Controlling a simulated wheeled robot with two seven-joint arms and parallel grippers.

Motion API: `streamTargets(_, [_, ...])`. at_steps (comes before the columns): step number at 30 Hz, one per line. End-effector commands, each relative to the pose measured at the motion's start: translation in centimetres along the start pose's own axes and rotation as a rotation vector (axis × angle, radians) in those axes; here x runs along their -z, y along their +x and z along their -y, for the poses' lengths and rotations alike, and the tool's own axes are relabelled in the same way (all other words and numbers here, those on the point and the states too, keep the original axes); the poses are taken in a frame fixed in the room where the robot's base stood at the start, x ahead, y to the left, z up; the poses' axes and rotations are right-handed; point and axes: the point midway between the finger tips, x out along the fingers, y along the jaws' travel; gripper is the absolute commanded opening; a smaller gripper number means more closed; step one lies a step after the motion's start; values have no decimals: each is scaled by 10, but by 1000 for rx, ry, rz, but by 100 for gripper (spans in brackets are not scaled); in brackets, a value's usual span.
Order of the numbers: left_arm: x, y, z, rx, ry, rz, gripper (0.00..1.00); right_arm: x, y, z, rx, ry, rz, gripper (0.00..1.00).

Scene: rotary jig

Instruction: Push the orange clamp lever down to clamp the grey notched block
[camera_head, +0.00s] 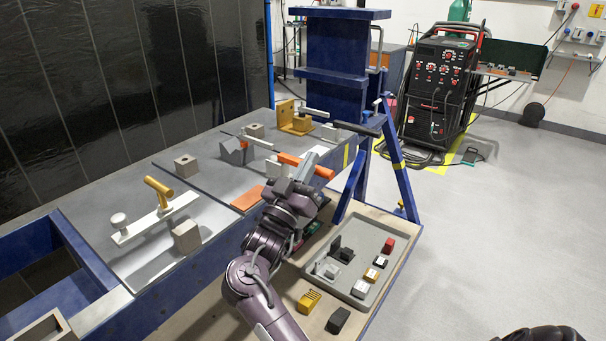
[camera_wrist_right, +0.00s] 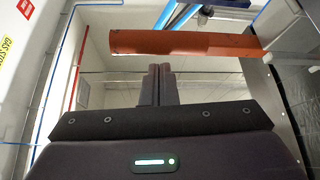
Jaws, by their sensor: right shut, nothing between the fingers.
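The orange clamp lever (camera_head: 288,159) sticks out to the right from the clamp on the middle plate of the bench. It also crosses the right wrist view (camera_wrist_right: 205,43). The grey notched block (camera_head: 233,151) sits left of it, by the clamp's light bar (camera_head: 258,143). I cannot tell whether the bar touches the block. My right gripper (camera_head: 307,165) is shut and empty at the lever, partly covering it in the head view. In the right wrist view its fingertips (camera_wrist_right: 160,68) are just short of the lever; contact is unclear. My left gripper is not in view.
An orange flat piece (camera_head: 247,199) lies at the plate's front edge. A grey tray (camera_head: 364,287) with small blocks stands front right. A fixture with a yellow handle (camera_head: 157,187) is on the left, and a yellow bracket (camera_head: 287,117) stands behind the clamp.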

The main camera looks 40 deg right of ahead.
Motion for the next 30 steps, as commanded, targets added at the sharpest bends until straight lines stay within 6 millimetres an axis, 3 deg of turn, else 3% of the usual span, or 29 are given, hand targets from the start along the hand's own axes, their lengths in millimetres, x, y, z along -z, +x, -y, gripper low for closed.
streamTargets(1, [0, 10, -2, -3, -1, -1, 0, -6, -4, 1, -15, 26, 3, 0])
streamTargets(9, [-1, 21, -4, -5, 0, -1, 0, -13, -8, -1, -22, 39, 0, 0])
streamTargets(30, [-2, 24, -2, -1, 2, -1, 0, -15, -9, 0, -21, 36, 1, 0])
